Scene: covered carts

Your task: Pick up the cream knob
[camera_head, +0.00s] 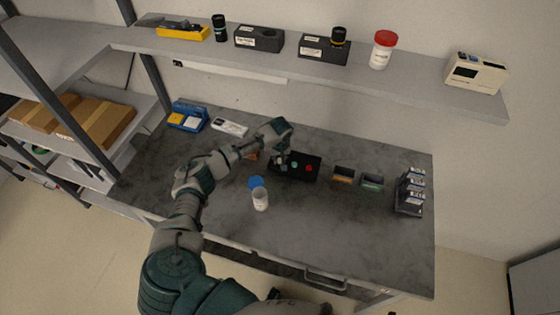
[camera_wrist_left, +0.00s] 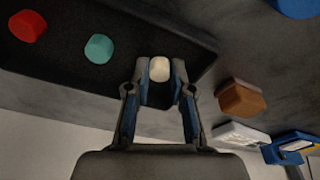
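The cream knob (camera_wrist_left: 159,69) is between the fingertips of my left gripper (camera_wrist_left: 160,72) in the left wrist view. It fills the gap, with a finger close against each side, so the gripper looks shut on it. The knob is over the black tray (camera_wrist_left: 64,48); I cannot tell whether it is lifted. In the head view my left gripper (camera_head: 281,161) is at the left end of the tray, largely hiding the knob. My right gripper is not in view.
A teal knob (camera_wrist_left: 99,49) and a red knob (camera_wrist_left: 27,26) are in the tray. A brown knob (camera_wrist_left: 240,97) lies outside it. A white jar (camera_head: 260,200) and blue lid (camera_head: 256,183) stand in front. A shelf (camera_head: 420,89) overhangs the back.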

